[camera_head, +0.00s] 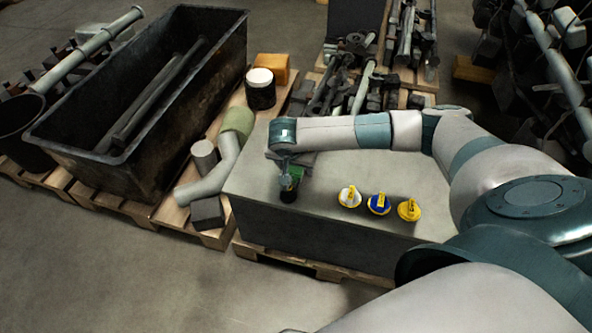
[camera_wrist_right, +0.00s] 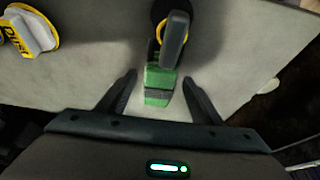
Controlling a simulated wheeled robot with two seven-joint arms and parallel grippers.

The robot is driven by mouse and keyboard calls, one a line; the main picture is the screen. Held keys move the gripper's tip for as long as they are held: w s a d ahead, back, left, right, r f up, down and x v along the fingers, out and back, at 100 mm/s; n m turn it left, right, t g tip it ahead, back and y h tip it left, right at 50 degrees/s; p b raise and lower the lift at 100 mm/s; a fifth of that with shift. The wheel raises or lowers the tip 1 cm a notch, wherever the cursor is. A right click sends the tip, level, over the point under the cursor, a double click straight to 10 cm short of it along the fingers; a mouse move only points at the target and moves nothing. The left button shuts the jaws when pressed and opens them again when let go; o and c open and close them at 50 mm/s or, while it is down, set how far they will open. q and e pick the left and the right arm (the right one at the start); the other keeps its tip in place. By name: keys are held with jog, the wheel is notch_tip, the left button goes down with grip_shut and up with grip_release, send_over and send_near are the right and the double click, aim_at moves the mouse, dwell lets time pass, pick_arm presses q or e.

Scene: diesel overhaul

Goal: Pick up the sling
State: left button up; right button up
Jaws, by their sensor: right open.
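The sling appears to be the small green strapped bundle (camera_head: 299,176) near the left end of the grey block's top. In the right wrist view the green bundle (camera_wrist_right: 160,84) has a dark band across it and lies between the fingertips. My right gripper (camera_wrist_right: 159,82) is open, with one finger on each side of the bundle and gaps showing; I cannot tell its height above it. In the head view the right gripper (camera_head: 289,166) comes down over the bundle and partly hides it. My left gripper is not in view.
A black piece with a yellow ring (camera_wrist_right: 174,38) stands right beside the bundle. White-yellow (camera_head: 349,197), blue-yellow (camera_head: 378,204) and yellow (camera_head: 409,210) knobs stand on the block (camera_head: 258,196). A pallet with a large dark bin (camera_head: 90,157) is at left.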

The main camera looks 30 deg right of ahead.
aim_at(295, 168)
jog(key=shift+c, duration=0.6)
jog(key=c, duration=1.2)
jog(key=shift+c, duration=0.2)
jog(key=shift+r, duration=0.1)
jog(key=shift+w+r, duration=0.1)
jog(key=shift+r, duration=0.35)
notch_tip(295, 168, up, 3)
jog(key=shift+r, duration=0.2)
jog(key=s+d+r, duration=0.5)
jog(key=d+r, duration=0.1)
jog(key=d, duration=0.4)
jog(key=shift+d+r, duration=0.3)
